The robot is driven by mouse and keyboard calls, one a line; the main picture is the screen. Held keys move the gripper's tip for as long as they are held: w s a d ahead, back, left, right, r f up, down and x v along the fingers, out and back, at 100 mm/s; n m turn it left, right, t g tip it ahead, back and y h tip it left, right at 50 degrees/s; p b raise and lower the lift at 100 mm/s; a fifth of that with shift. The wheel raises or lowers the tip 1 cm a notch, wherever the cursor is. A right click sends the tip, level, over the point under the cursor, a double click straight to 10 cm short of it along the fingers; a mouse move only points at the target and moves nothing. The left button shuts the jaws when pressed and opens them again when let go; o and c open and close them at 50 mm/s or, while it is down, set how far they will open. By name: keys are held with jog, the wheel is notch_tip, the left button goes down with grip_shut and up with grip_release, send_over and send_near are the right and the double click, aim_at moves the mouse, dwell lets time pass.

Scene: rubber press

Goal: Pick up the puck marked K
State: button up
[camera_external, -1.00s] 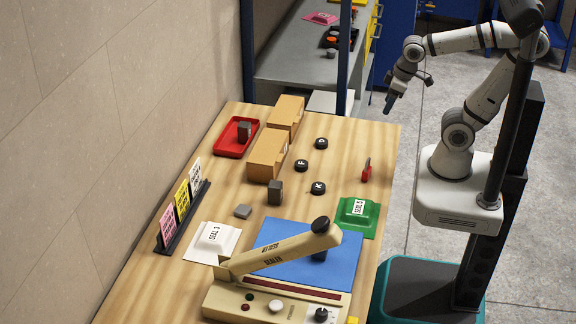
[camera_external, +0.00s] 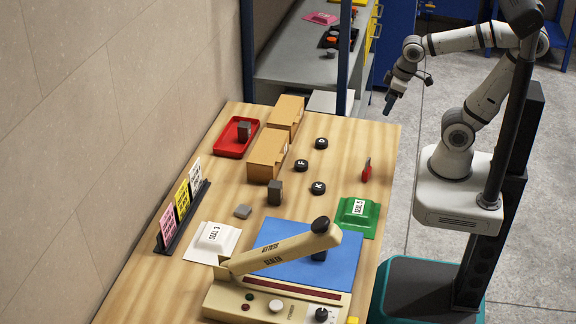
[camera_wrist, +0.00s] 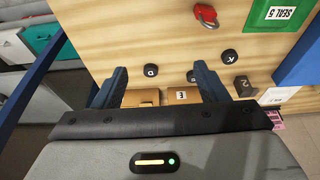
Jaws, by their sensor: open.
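The puck marked K (camera_external: 318,188) is a small black disc with a white letter, lying flat on the wooden table (camera_external: 345,150). It also shows in the wrist view (camera_wrist: 229,57), right of the gripper's right finger. Two similar black pucks lie farther back, one marked F (camera_external: 301,166) and one marked D (camera_external: 321,143). My gripper (camera_external: 390,104) is open and empty, raised beyond the table's right edge and apart from all the pucks. In the wrist view its two blue fingers (camera_wrist: 158,88) stand wide apart, with the puck marked D (camera_wrist: 151,71) seen between them.
A red padlock-like object (camera_external: 366,171) and a green tray (camera_external: 356,217) lie right of the K puck. A dark block (camera_external: 275,192) and cardboard boxes (camera_external: 267,155) stand to its left. The sealer (camera_external: 280,265) and blue mat (camera_external: 345,262) are nearer. Bare table surrounds the pucks.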

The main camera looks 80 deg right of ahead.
jog(key=n, duration=0.1)
jog(key=n+g+b, duration=0.3)
jog(key=n+b, duration=0.1)
jog(key=n, duration=2.8)
send_over(318, 185)
notch_tip(318, 185, down, 14)
jog(key=shift+a+r, duration=0.15)
jog(key=shift+r, duration=0.05)
notch_tip(318, 185, down, 8)
jog(key=shift+r+p, duration=0.15)
jog(key=shift+p, duration=0.7)
